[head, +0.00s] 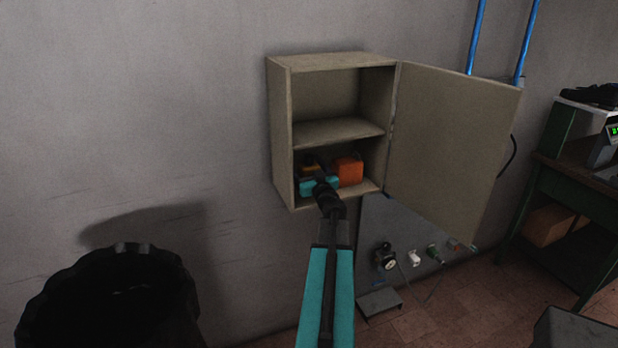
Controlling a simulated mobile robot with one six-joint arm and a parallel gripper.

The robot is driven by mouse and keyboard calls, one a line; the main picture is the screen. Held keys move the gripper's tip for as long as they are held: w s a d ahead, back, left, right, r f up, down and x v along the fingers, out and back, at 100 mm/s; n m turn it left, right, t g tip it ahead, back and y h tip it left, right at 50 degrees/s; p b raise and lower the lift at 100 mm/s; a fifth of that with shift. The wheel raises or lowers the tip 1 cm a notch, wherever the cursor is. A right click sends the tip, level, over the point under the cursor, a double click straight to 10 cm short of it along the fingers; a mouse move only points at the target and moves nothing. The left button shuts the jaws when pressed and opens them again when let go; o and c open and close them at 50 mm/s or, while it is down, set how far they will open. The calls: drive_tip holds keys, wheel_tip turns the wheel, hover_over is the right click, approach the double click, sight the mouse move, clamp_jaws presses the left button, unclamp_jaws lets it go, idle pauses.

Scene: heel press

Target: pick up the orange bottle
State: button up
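Two orange things are on the lower shelf of the open wall cabinet (282,135). A bright orange, block-shaped thing (348,171) stands on the right. A smaller yellow-orange thing (309,170) with a dark part on top is on the left, partly hidden behind my gripper. I cannot tell for sure which is the orange bottle. My gripper (317,181) is inside the lower compartment, in front of the yellow-orange thing and left of the block-shaped one. Its fingertips are not clear, so I cannot tell whether it is open or holds anything.
The cabinet's door (450,140) stands open to the right. The middle shelf (338,130) lies above my gripper, and the upper compartment looks empty. A black bin (110,305) is at lower left. A green bench (575,190) is at right.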

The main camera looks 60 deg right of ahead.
drive_tip(key=c, duration=1.1)
drive_tip(key=shift+r, duration=0.15)
drive_tip(key=shift+c, duration=0.2)
drive_tip(key=shift+r, duration=0.8)
drive_tip(key=s+r+b, duration=0.2)
drive_tip(key=s+r, duration=0.1)
drive_tip(key=s, duration=1.3)
drive_tip(key=shift+a, duration=0.15)
